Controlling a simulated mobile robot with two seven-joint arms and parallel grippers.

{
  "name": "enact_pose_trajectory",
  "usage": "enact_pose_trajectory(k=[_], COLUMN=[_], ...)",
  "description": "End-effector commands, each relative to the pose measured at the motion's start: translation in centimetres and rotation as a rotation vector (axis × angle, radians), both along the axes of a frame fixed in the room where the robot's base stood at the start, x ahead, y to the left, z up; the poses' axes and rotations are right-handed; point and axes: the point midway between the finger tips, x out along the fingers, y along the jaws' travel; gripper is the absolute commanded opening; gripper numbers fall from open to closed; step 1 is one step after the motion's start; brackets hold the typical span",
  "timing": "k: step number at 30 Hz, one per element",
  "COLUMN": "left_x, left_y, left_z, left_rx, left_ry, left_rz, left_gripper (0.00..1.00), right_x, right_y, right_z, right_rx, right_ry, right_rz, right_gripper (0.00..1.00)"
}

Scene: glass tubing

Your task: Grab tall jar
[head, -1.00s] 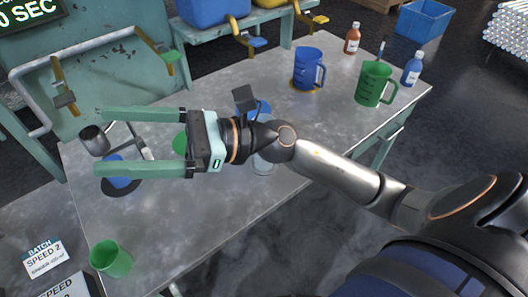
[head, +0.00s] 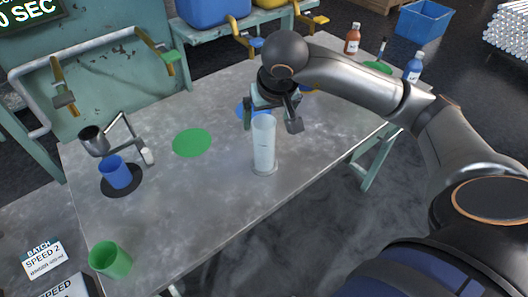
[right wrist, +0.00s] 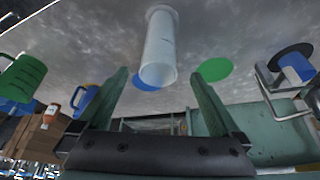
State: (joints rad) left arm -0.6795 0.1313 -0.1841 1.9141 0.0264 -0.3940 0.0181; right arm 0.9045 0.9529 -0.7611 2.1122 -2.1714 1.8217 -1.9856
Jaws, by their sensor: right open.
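The tall jar, a clear whitish cylinder (head: 264,145) on a round foot, stands upright near the table's front edge in the head view. In the right wrist view the tall jar (right wrist: 160,45) appears between and beyond the fingertips. My left gripper is not in view.
A green disc (head: 192,142) lies left of the jar. A blue cup (head: 115,172) sits on a black disc by a metal stand (head: 130,140). A green cup (head: 110,259) stands at front left. A green jug (right wrist: 20,78) and a blue jug (right wrist: 84,101) show in the wrist view.

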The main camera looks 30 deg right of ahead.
Motion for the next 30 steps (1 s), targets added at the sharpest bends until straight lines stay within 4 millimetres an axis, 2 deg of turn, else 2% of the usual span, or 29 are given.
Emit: enact_pose_trajectory(k=[3, 12, 21, 30], left_x=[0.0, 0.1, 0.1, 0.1], left_y=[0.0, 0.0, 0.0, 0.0], left_z=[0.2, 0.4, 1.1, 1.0], left_rx=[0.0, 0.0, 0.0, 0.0], left_ry=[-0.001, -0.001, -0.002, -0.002], left_rz=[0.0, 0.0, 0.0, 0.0], left_gripper=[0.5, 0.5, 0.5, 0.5], right_x=[0.7, 1.7, 3.1, 3.3], right_y=[-0.2, -0.5, -1.2, -1.3], right_z=[-2.2, -4.6, -8.4, -8.7], right_rx=[0.002, 0.005, 0.006, 0.005], right_ry=[0.006, 0.003, 0.002, -0.001], right_rz=[-0.001, 0.001, 0.0, 0.001], right_gripper=[1.0, 1.0, 1.0, 0.99])
